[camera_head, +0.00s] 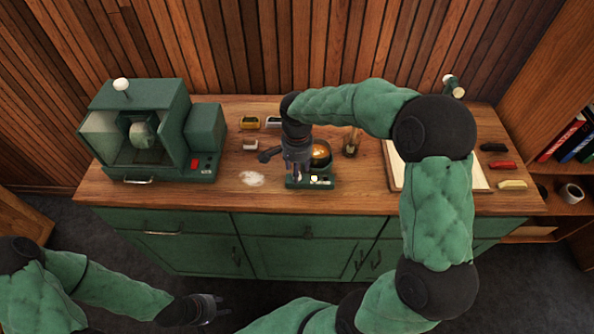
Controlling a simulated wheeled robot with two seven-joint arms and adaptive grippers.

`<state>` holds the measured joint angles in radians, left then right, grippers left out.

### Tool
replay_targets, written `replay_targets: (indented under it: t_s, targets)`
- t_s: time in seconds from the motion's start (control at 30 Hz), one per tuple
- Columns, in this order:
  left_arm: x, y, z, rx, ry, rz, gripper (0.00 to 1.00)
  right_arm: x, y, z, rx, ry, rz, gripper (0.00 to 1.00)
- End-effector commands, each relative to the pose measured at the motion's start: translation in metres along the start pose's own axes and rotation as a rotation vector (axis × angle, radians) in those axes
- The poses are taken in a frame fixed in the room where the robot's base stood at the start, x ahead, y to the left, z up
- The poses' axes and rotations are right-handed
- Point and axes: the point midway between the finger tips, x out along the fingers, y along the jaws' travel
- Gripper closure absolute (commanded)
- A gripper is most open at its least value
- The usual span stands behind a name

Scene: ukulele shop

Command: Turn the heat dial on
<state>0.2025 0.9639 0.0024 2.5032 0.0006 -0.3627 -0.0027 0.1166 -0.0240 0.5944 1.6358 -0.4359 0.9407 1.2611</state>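A small green heater base (325,183) stands on the counter at the middle, with a round pot (321,153) of amber contents on it. A small pale knob (314,179) shows on the base's front and looks like the heat dial; its setting is too small to read. My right gripper (298,168) points down just in front of the pot, over the left part of the base, and hides some of it. I cannot tell whether it touches the dial or how its fingers stand. My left gripper (216,306) is low in front of the cabinet, empty, its fingers apart.
A green machine (205,130) with a clear window and a red switch (195,163) stands at the left. White powder (252,178) and small containers lie near the heater. A pale board (394,170) is right, partly behind my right arm. Coloured blocks (503,164) lie beyond it.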

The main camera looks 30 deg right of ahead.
Motion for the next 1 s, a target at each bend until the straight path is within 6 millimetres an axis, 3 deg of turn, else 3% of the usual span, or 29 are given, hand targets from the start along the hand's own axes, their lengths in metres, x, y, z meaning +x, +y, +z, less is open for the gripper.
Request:
replay_targets:
  t_s: [0.3,0.5,0.7,1.0]
  targets:
    - [0.0,0.0,0.0,0.0,0.0,0.0,0.6,-0.064,-0.001,0.0,0.0,0.001,-0.004,0.5]
    - [0.0,0.0,0.0,0.0,0.0,0.0,0.6,-0.092,-0.001,0.0,0.0,0.001,-0.003,0.5]
    - [0.0,0.0,0.0,0.0,0.0,0.0,0.6,-0.103,0.0,0.0,0.0,0.0,-0.001,0.5]
    - [0.0,0.0,0.0,0.0,0.0,0.0,0.6,-0.103,0.0,0.0,0.0,-0.001,-0.001,0.5]
